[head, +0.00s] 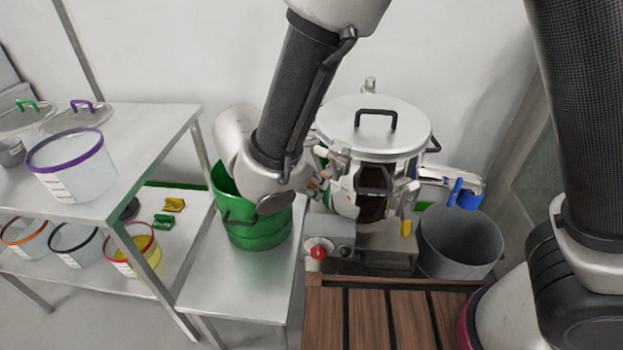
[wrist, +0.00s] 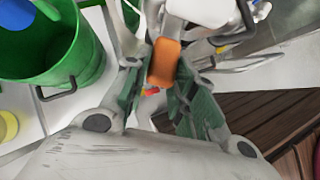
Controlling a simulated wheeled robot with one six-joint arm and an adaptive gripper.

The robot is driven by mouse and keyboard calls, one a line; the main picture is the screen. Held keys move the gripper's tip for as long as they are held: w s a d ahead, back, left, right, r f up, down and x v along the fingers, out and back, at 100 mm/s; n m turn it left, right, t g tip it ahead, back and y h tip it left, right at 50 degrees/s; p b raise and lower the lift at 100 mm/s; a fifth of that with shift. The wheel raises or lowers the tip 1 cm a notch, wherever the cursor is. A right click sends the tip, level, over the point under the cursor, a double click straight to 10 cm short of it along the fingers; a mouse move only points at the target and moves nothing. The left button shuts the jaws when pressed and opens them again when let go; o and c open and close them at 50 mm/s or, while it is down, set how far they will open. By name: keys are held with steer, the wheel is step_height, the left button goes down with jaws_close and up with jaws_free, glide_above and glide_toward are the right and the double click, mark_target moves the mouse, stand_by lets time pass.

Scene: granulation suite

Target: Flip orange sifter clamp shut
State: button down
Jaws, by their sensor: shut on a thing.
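The steel sifter (head: 345,130) stands at the middle right in the head view, with a round lid and black handle on top. The orange clamp (wrist: 164,64) shows in the wrist view as a short orange lever between my finger pads, close to the pale metal of the sifter. My gripper (wrist: 160,82) is shut on the orange clamp, with a green-padded finger on each side of it. In the head view my arm and the sifter's front parts mostly hide the gripper and clamp. I cannot tell the clamp's exact angle.
A green bucket (head: 255,228) stands on the steel bench left of the sifter. A grey bin (head: 460,242) and a blue clamp (head: 465,195) are to its right. A red button (head: 318,252) is below the sifter. A slatted wooden surface (head: 390,315) lies in front.

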steer(key=c, duration=1.2)
jaws_free()
steer(key=shift+o, duration=0.2)
steer(key=v, duration=1.2)
